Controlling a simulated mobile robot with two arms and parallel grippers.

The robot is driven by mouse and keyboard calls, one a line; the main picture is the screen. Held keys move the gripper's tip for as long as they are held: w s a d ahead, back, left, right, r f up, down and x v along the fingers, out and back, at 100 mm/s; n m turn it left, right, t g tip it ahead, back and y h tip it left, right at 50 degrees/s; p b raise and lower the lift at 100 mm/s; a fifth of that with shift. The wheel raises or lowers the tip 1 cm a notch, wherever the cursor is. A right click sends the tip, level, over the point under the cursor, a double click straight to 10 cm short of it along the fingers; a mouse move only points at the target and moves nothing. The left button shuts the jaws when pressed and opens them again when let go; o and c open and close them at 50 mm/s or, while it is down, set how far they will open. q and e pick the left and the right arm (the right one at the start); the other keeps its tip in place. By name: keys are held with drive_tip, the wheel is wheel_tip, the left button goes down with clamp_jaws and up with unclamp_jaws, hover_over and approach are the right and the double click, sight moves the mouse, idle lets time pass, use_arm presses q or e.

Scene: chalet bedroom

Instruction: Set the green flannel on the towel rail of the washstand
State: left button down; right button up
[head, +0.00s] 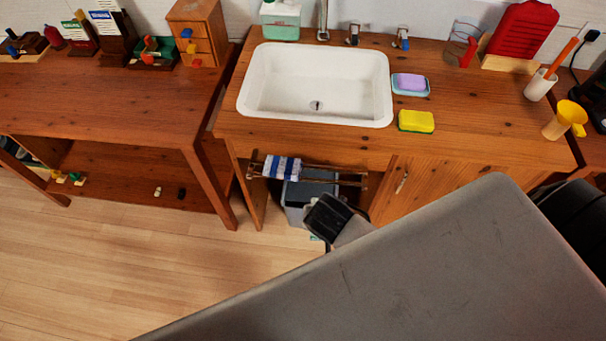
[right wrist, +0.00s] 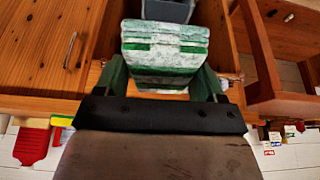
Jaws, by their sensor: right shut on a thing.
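The wooden washstand (head: 480,115) with its white basin stands across the middle of the head view. Its towel rail (head: 325,181) has thin bars below the basin, with a blue-and-white striped cloth (head: 281,167) over the left part. My right gripper (head: 335,214) is just below and in front of the rail's right part. In the right wrist view my right gripper (right wrist: 164,82) is shut on the green flannel (right wrist: 165,48), which has white and green bands. The flannel is mostly hidden by the gripper in the head view. My left gripper is not in view.
A grey bin (head: 297,200) stands under the rail. A wooden table (head: 100,100) is at the left.

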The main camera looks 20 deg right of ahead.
drive_tip(key=f, duration=0.1)
drive_tip(key=s+f, duration=0.1)
drive_tip(key=shift+s+d+f+m, duration=0.2)
drive_tip(key=shift+s+f+m, duration=0.1)
drive_tip(key=shift+f, duration=0.1)
drive_tip(key=shift+w+d, duration=0.35)
drive_tip(key=shift+w, duration=0.2)
drive_tip(key=p, duration=0.2)
approach(333, 170)
wheel_tip(333, 170, down, 4)
drive_tip(key=s+a, duration=0.1)
drive_tip(key=shift+w+d, duration=0.3)
drive_tip(key=shift+w, duration=0.2)
drive_tip(key=shift+w+d, duration=0.35)
drive_tip(key=shift+w, duration=0.15)
drive_tip(key=shift+x, duration=0.85)
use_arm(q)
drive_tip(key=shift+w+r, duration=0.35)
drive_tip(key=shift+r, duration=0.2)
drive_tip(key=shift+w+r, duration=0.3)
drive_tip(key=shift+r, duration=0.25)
use_arm(e)
drive_tip(key=shift+f, duration=0.1)
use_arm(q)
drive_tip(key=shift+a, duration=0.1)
